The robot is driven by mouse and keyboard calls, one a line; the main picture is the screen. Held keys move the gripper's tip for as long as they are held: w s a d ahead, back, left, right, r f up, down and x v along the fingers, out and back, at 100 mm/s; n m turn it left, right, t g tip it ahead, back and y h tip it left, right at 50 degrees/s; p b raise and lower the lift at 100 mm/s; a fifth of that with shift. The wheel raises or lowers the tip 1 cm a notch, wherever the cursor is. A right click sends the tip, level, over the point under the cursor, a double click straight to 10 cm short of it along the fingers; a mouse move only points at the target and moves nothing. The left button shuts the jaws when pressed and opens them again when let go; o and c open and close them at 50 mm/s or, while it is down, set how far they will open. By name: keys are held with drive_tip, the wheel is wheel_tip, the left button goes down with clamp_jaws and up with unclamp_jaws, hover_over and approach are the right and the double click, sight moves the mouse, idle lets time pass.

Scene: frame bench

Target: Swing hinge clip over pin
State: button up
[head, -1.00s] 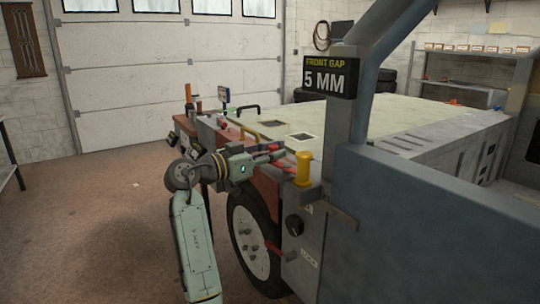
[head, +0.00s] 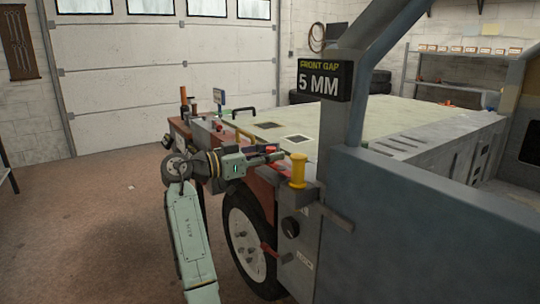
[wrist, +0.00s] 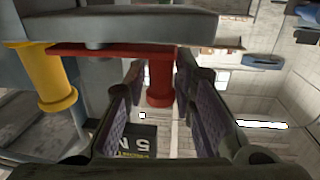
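The red hinge clip (wrist: 110,51) is a flat bar with a round red knob at its end, seen in the wrist view along a grey ledge. Part of it shows as red at my fingers in the head view (head: 271,150). The yellow pin (head: 298,170) stands upright on the grey corner block, just right of my fingertips; it shows at the left of the wrist view (wrist: 50,82). My gripper (head: 277,156) has one finger on each side of the red knob, with thin gaps visible. The bar's far end reaches close to the pin; whether they touch is unclear.
A sign (head: 324,80) reading "FRONT GAP 5 MM" hangs on the pillar above the pin. Handles and tools line the fender on the left. The floor at left is clear.

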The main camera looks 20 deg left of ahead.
drive_tip(key=shift+o, duration=0.9)
drive_tip(key=v, duration=1.2)
